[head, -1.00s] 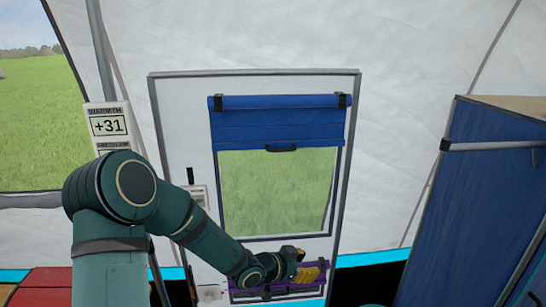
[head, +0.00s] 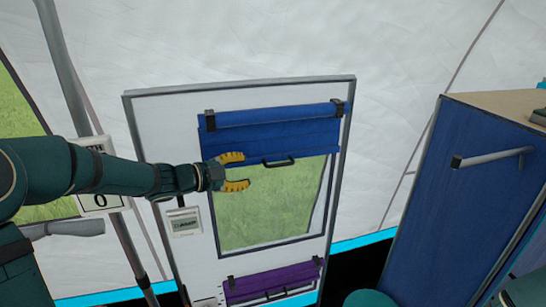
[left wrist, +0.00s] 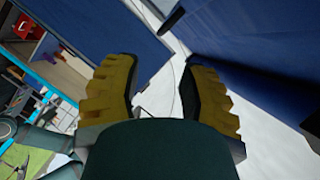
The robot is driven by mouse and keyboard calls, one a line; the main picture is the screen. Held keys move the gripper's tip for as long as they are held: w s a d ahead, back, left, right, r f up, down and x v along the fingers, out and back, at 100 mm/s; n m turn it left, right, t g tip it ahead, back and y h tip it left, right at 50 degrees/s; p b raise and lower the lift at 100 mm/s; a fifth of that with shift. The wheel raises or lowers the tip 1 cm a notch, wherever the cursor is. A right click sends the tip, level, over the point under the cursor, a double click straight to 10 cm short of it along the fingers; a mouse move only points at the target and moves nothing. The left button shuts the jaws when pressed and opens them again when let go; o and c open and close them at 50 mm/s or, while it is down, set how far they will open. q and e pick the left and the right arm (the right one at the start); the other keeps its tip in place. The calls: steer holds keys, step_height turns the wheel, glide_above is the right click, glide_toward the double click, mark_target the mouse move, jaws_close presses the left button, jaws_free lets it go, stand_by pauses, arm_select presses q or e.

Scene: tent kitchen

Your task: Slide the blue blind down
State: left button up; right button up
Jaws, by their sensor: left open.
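The blue blind (head: 318,137) hangs over the upper part of the window in the white door. Its lower edge carries a dark handle (head: 278,162). Green grass shows through the glass below it. My left gripper (head: 246,171) is open and empty, just left of the handle, its yellow fingers pointing right. The upper finger overlaps the blind's lower left corner in the head view; I cannot tell if they touch. In the left wrist view the two yellow fingers (left wrist: 160,88) stand apart with nothing between them. My right gripper is not in view.
A purple blind (head: 275,279) with a handle is low on the door. A small white box (head: 184,222) sits at the door's left side. A blue cabinet (head: 442,195) with a grey bar stands at the right. A display panel reading 0 (head: 100,197) is partly behind my left arm.

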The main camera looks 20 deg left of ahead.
mark_target(278, 165)
arm_select(q)
steer(key=x, duration=1.3)
steer(key=shift+w+d+r, duration=0.2)
steer(key=shift+w+d, duration=0.1)
steer(key=shift+w, duration=0.05)
jaws_close()
